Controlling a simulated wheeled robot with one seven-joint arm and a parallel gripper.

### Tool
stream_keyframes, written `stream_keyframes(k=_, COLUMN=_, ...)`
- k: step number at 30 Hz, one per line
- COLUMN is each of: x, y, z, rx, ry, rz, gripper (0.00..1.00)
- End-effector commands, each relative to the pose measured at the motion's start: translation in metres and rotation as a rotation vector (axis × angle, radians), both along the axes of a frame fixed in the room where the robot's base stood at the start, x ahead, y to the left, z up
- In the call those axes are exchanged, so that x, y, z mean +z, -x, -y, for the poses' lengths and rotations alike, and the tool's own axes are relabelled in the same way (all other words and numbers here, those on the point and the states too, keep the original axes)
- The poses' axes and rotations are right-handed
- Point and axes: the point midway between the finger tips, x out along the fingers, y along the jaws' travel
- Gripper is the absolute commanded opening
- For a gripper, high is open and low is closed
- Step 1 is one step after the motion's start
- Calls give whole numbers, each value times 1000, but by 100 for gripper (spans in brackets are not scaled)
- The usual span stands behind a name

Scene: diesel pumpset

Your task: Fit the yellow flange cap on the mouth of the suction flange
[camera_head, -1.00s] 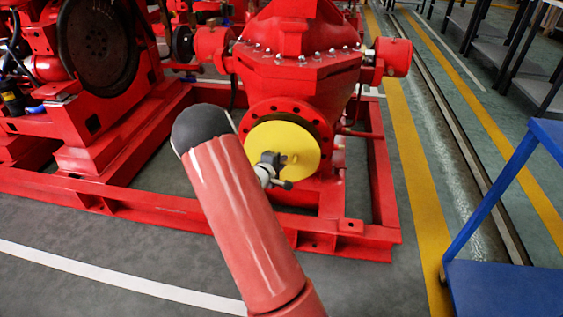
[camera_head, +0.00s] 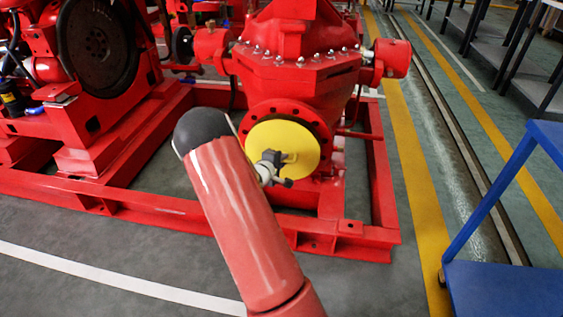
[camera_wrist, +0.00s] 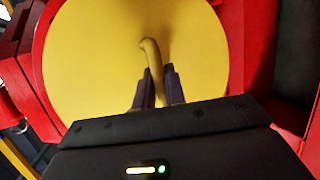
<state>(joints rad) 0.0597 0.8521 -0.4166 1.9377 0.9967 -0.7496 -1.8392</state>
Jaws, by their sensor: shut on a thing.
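The yellow flange cap (camera_head: 297,140) is a round disc in front of the red suction flange (camera_head: 262,109) of the pump. In the head view it covers the middle of the flange, and the flange's bolt-hole rim shows around its top and right. I cannot tell whether cap and flange touch. In the wrist view the cap (camera_wrist: 105,50) fills most of the picture, with a curved yellow handle (camera_wrist: 151,58) on its face. My gripper (camera_head: 283,161) is shut on that handle; its dark fingers (camera_wrist: 160,88) stand on both sides of it. The flange mouth is hidden.
The red pump casing (camera_head: 300,75) rises above the flange. A red base frame (camera_head: 330,232) runs low around it. A blue table (camera_head: 505,285) stands at the right. Grey floor with yellow lines lies between the frame and the table.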

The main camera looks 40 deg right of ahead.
Motion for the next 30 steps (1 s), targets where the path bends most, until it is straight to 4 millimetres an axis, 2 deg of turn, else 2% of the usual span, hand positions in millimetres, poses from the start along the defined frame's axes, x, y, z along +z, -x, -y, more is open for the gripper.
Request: stream_keyframes(k=30, x=1, y=-15, z=18, rx=0, ry=2, rz=2, gripper=0)
